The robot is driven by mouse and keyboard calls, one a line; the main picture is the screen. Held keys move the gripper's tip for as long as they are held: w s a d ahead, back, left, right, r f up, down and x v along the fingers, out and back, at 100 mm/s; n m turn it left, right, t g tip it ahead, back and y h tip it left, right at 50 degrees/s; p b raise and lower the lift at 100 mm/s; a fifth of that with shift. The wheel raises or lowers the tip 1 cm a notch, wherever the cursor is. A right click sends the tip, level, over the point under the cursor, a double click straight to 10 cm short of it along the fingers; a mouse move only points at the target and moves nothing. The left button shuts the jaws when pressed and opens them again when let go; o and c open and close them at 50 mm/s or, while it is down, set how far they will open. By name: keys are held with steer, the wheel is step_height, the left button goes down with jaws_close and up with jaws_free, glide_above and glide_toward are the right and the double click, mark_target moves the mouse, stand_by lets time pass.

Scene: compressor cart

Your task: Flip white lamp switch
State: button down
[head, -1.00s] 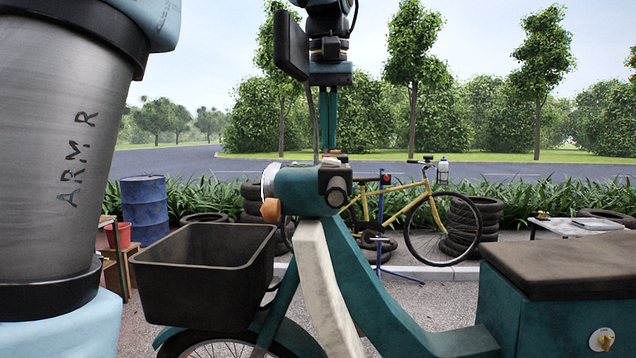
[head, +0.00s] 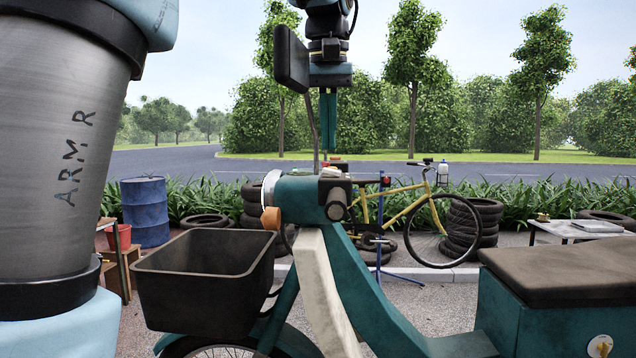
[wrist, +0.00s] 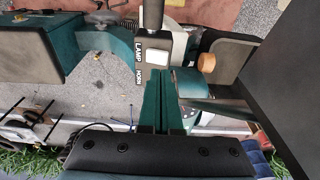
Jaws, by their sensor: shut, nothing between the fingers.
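The white lamp switch (wrist: 157,57) is a pale rocker on a grey panel on the handlebar, beside the printed words LAMP and HORN in the wrist view. My gripper (wrist: 160,78) is shut and empty, its teal fingertips just below the switch in that view. Whether they touch it I cannot tell. In the head view my gripper (head: 328,148) points straight down over the teal handlebar housing (head: 300,198). The white switch cannot be made out there; a small red spot shows on top near the fingertips.
A black basket (head: 205,270) hangs at the scooter's front, left of the handlebar. A thin stalk carries a dark mirror-like panel (head: 291,58) close beside my gripper. An orange lamp (wrist: 206,62) sits right of the switch. The brown seat (head: 560,270) is at right.

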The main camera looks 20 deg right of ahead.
mark_target(328, 169)
step_height(328, 169, up, 5)
steer(key=p, duration=0.4)
steer(key=shift+f, duration=0.2)
steer(key=shift+w, duration=0.1)
